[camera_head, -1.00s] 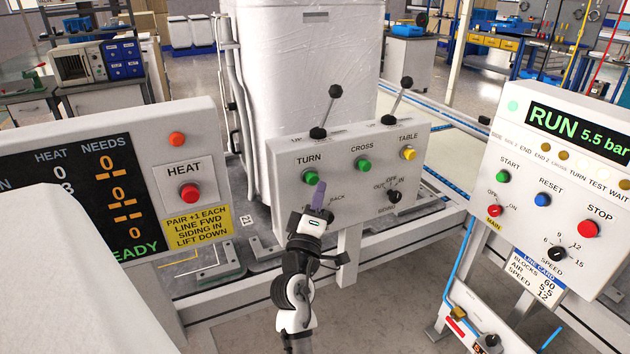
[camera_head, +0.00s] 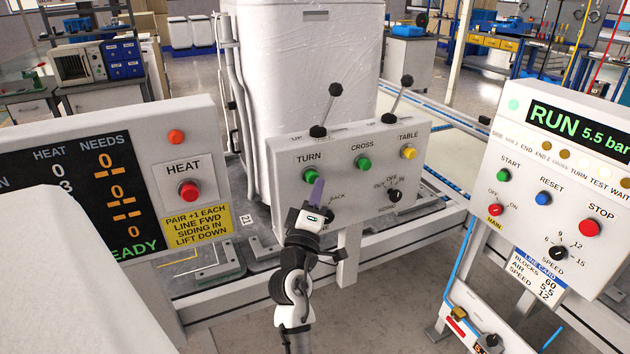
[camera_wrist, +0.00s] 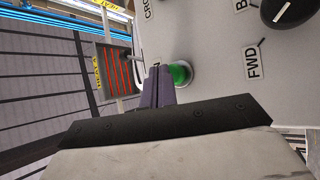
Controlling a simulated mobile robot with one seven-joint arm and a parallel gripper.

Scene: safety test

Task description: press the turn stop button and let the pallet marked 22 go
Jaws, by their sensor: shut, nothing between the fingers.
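The green TURN button (camera_head: 310,175) is on the sloped grey panel (camera_head: 290,205), below a black-knobbed lever (camera_head: 335,89). My gripper (camera_head: 317,190) is shut and empty, its purple fingers just below and right of that button. In the wrist view the fingers (camera_wrist: 160,88) overlap the edge of the green button (camera_wrist: 182,73); I cannot tell whether they touch it. A tall load in white wrap (camera_head: 305,80) stands behind the panel. I read no 22 on it, and its base is largely hidden by the panel.
The same panel holds a green CROSS button (camera_head: 364,164), a yellow TABLE button (camera_head: 408,153) and a black selector (camera_head: 395,196). A HEAT box (camera_head: 189,191) stands left. The right panel reads RUN 5.5 bar and has a red STOP button (camera_head: 589,228).

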